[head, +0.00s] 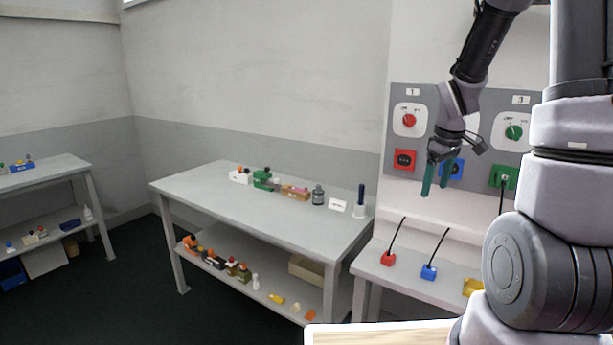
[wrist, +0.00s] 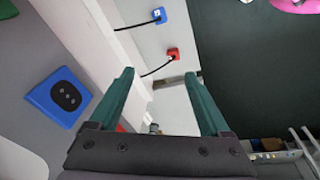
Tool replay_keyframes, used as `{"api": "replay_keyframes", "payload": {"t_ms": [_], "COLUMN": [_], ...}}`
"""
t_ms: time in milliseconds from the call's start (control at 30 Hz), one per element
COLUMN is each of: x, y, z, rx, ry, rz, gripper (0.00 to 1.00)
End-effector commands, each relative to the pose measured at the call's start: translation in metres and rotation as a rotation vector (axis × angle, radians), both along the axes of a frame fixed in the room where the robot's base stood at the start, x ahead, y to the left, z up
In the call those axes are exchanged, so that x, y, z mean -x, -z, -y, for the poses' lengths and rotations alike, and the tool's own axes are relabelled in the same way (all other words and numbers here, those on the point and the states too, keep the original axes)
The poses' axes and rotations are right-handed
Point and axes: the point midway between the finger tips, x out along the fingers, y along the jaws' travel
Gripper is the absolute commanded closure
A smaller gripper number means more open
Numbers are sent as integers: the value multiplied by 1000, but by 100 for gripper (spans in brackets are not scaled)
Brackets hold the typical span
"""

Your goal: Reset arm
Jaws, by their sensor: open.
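My gripper (head: 437,178) hangs in the air with its green fingers pointing down, in front of the grey wall panel in the head view. In the wrist view my gripper (wrist: 165,95) shows two green fingers spread apart, with nothing held between them. My arm comes down from the upper right of the head view, and its thick lower links hide part of the panel and the shelf on the right.
The panel (head: 398,98) carries a red knob (head: 409,121), a green knob (head: 514,132) and red, blue and green sockets. Below, a red plug (head: 388,258) and a blue plug (head: 429,271) lie on a ledge. A grey table (head: 215,196) with small items stands left.

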Motion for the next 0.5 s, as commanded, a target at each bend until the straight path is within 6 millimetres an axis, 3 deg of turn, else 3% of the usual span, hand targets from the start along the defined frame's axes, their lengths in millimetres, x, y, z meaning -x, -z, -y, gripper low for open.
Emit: {"api": "replay_keyframes", "payload": {"t_ms": [33,200,500], "x": [8,41,120], "y": [-26,-90,-174], "z": [-8,-31,-71], "rx": [-14,-97,-324], "ry": [56,264,592], "rz": [39,135,272], "gripper": [19,19,19]}}
